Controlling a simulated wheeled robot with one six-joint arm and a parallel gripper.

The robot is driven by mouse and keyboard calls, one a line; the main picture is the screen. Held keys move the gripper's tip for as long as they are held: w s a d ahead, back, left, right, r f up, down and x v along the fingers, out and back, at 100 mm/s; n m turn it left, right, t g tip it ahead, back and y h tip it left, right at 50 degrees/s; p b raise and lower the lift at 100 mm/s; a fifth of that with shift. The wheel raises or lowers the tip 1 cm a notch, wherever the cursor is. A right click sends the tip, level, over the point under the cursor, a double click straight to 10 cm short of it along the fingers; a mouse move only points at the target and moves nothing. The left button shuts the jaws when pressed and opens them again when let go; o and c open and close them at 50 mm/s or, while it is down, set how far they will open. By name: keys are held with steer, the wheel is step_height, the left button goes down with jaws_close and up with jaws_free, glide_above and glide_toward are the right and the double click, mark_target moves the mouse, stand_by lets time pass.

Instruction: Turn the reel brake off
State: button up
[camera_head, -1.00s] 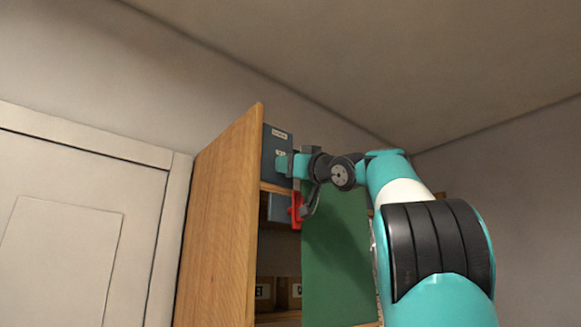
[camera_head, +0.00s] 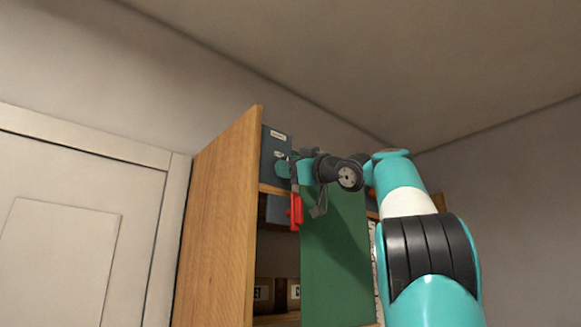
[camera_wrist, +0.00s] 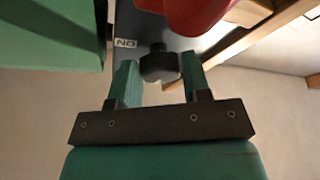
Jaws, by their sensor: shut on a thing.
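A blue-grey box (camera_head: 276,147) with small pale labels is at the top of the wooden cabinet. A red handle (camera_head: 296,211) hangs down at its front, and it also shows large at the top of the wrist view (camera_wrist: 192,12). One label (camera_wrist: 125,43) in the wrist view reads ON, upside down. My gripper (camera_wrist: 160,72) is shut on a dark round knob (camera_wrist: 158,66) in front of the box, with one teal finger on each side. In the head view my gripper (camera_head: 291,168) is at the box's front, above the red handle. The knob's link to the handle is unclear.
The wooden cabinet side (camera_head: 222,225) stands left of the box. A green panel (camera_head: 335,255) covers part of the cabinet front below my arm. Labelled boxes (camera_head: 263,292) sit on a low shelf. A pale door (camera_head: 75,220) is at the far left.

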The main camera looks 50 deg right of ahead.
steer(key=o, duration=0.9)
steer(key=b+v, duration=0.8)
steer(key=v, duration=0.9)
steer(key=shift+s+d, duration=0.1)
steer(key=shift+s, duration=0.1)
